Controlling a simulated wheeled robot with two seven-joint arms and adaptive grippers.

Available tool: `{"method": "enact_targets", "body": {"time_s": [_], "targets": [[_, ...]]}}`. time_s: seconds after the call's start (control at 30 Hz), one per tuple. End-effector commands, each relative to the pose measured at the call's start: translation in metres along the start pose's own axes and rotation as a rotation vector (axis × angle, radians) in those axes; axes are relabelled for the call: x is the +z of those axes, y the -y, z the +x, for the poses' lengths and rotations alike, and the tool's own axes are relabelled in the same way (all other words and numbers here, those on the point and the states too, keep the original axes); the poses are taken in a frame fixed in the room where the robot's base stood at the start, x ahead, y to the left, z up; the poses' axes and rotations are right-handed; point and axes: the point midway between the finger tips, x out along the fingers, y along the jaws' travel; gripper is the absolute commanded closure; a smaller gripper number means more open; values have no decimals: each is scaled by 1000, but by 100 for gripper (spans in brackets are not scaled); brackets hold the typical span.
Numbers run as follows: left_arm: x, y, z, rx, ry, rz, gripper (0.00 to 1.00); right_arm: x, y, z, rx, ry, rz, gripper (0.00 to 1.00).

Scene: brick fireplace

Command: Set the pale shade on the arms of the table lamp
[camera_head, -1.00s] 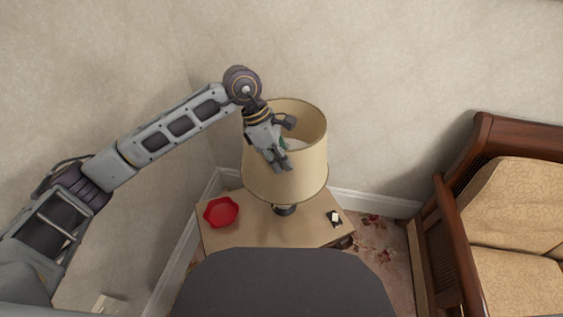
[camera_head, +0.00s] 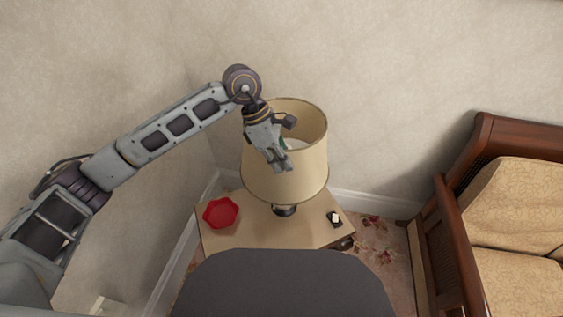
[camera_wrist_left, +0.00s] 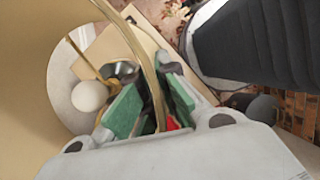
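The pale shade (camera_head: 295,165) is upright around the upper part of the table lamp, whose dark base (camera_head: 284,210) shows below it on the small table. My left gripper (camera_head: 283,168) is at the near left side of the shade's rim. In the left wrist view its green finger pads (camera_wrist_left: 152,105) lie on either side of the shade's wall (camera_wrist_left: 147,55), close against it. A white bulb (camera_wrist_left: 89,96) and a thin golden arm (camera_wrist_left: 80,58) show inside the shade. I cannot tell whether the shade rests on the arms. My right gripper is out of view.
A red dish (camera_head: 221,213) stands on the left of the small table (camera_head: 255,233), and a small dark and white object (camera_head: 335,219) on its right. A wooden sofa (camera_head: 440,240) stands at the right. Walls close in behind and to the left.

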Motion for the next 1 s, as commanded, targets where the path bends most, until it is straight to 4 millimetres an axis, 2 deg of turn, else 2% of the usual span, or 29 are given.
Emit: {"method": "enact_targets", "body": {"time_s": [0.03, 1.0], "targets": [[0, 0, 0, 1, 0, 0, 100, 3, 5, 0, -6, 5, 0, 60], [-2, -1, 4, 0, 0, 0, 100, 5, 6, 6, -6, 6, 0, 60]]}}
